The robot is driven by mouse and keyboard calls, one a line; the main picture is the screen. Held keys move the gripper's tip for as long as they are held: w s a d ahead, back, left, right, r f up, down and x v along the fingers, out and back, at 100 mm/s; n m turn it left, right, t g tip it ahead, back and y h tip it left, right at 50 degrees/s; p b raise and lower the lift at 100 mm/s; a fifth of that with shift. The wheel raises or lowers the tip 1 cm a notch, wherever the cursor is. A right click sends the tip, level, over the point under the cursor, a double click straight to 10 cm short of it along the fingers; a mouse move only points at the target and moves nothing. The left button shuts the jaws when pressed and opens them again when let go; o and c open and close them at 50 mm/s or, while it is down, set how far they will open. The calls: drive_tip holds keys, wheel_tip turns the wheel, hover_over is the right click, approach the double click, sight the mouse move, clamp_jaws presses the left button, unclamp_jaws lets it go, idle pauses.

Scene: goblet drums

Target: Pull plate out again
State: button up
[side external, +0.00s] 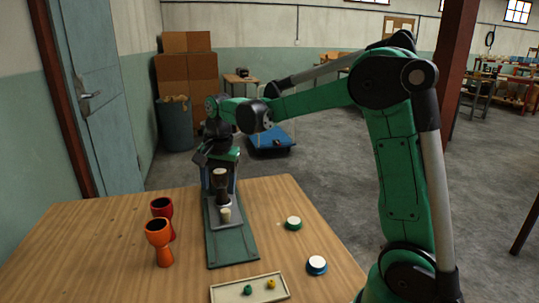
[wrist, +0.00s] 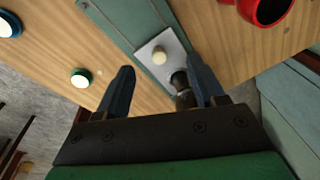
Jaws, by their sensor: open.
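A dark post-like piece (wrist: 182,88) stands at the plate's far end, partly behind one finger. My gripper (wrist: 161,64) is open and empty, its fingers apart, above the far part of the base. The plate's far end is partly hidden.
A red goblet (side external: 162,209) and an orange goblet (side external: 158,236) stand left of the base. Green-sided (side external: 293,223) and blue-sided (side external: 316,264) white-topped discs lie at right. A cream tray (side external: 236,294) with green and yellow pieces lies in front. The table's left is clear.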

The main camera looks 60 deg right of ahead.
sight(226, 210)
drive_tip(key=d+f+m, duration=0.1)
drive_tip(key=w+d+f+m+g, duration=0.1)
drive_tip(key=w+d+f+m, duration=0.1)
drive_tip(key=f+m, duration=0.1)
drive_tip(key=shift+d+g, duration=0.3)
drive_tip(key=shift+d, duration=0.1)
drive_tip(key=shift+f, duration=2.8)
clamp_jaws()
